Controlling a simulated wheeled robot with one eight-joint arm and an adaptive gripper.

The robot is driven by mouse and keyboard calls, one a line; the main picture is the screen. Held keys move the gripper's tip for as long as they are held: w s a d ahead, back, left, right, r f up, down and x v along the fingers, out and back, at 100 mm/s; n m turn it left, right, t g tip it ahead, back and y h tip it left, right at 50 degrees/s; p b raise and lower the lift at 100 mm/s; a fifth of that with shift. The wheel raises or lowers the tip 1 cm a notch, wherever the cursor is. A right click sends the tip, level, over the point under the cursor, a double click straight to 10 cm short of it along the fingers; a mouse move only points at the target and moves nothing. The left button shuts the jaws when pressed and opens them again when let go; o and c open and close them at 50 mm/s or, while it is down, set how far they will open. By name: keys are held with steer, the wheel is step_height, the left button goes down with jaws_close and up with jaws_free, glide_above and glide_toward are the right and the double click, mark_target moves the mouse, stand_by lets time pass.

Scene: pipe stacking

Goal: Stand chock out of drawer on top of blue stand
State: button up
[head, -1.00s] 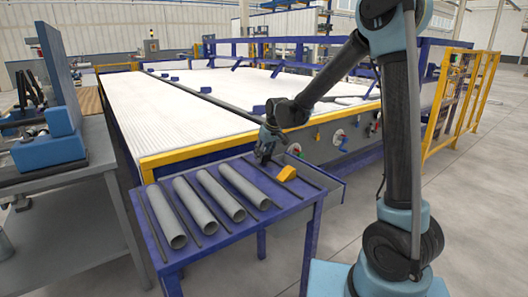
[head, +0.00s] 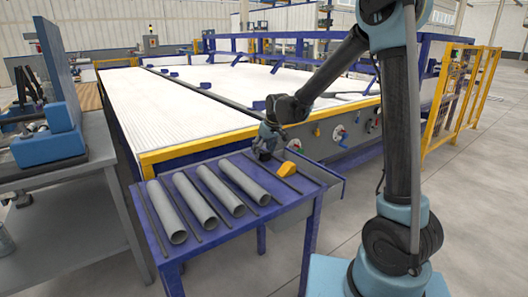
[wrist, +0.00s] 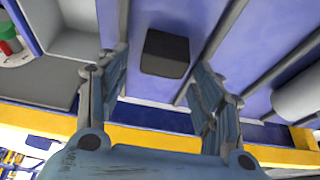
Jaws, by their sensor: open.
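In the wrist view a dark block (wrist: 165,53), seemingly the chock's dark face, shows on the blue top ahead of and between my fingers. My gripper (head: 264,154) is open and empty, just behind and left of the chock, apart from it. Its two spread fingers also show in the wrist view (wrist: 163,85).
Several grey pipes (head: 204,204) lie between rods on the stand's left part. The large white table (head: 190,125) with a yellow edge stands behind. A grey workbench (head: 60,180) is at the left. Red and green knobs (wrist: 8,38) show near the drawer side.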

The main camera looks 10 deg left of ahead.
steer(key=v, duration=1.2)
steer(key=s+d+m+h, duration=0.1)
steer(key=s+d+m, duration=0.25)
steer(key=d, duration=1.25)
steer(key=s+d+f+m+h, duration=0.1)
steer(key=s+d+f+m, duration=0.1)
steer(key=s+d, duration=0.65)
steer(key=s+d+f+m+h, duration=0.1)
steer(key=s+d+f, duration=0.2)
steer(key=s+d, duration=0.55)
steer(key=s+d+f+m, duration=0.3)
steer(key=s+d+f, duration=0.4)
steer(key=d, duration=0.1)
steer(key=shift+s+d+g, duration=0.15)
steer(key=shift+s+g, duration=0.1)
steer(key=shift+g, duration=0.05)
